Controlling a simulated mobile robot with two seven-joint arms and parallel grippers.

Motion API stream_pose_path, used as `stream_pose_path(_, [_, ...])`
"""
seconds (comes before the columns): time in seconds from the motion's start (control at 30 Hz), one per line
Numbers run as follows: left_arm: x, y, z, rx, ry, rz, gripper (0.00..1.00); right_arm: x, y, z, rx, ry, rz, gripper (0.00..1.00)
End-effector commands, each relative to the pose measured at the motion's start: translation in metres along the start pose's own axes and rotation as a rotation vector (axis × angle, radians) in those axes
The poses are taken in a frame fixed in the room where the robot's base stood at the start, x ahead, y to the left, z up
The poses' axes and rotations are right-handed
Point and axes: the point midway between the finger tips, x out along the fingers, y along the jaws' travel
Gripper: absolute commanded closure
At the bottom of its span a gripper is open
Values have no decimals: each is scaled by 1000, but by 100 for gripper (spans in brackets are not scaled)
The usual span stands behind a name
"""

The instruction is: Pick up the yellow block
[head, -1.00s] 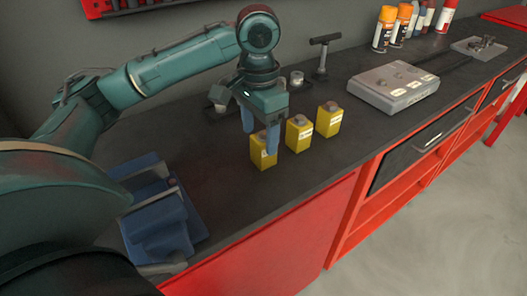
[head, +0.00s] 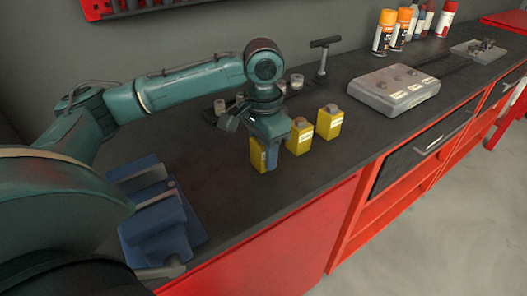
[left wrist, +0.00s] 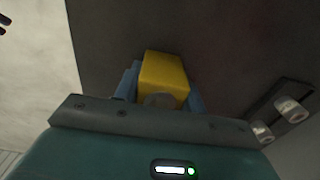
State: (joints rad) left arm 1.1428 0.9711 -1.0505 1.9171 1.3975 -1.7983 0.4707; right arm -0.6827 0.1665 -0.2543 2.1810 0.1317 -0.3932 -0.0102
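Several jars aside, three yellow blocks with grey caps stand in a row on the dark bench top in the head view. The nearest yellow block (head: 257,154) is partly hidden by my left gripper (head: 265,158), which points down over it. The middle block (head: 299,138) and the far block (head: 329,122) stand free to the right. In the left wrist view, the nearest yellow block (left wrist: 165,72) lies between the two blue fingers of my left gripper (left wrist: 163,88). The fingers are close along its sides; whether they press on it I cannot tell.
Small jars (head: 297,82) and a T-handled tool (head: 322,62) stand behind the blocks. A grey box (head: 393,89) and spray cans (head: 384,32) stand farther right. The bench in front of the blocks is clear.

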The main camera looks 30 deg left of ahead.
Motion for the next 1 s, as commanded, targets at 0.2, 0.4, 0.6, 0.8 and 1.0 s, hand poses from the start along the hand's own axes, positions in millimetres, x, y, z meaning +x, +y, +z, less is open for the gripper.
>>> stream_pose_path(0.2, [0, 0, 0, 0, 0, 0, 78, 0, 0, 1, 0, -2, 0, 64])
stream_pose_path(0.4, [0, 0, 0, 0, 0, 0, 94, 0, 0, 3, 0, -6, 0, 64])
stream_pose_path(0.6, [-1, 0, -1, 0, 3, 0, 99, 0, 0, 3, 0, -7, 0, 64])
stream_pose_path(0.8, [-13, 0, -1, 0, 6, 0, 99, -1, 0, 1, -2, -7, 1, 64])
stream_pose_path(1.0, [-51, 0, -2, 0, 7, -1, 99, -4, -1, -4, -12, -9, 4, 64])
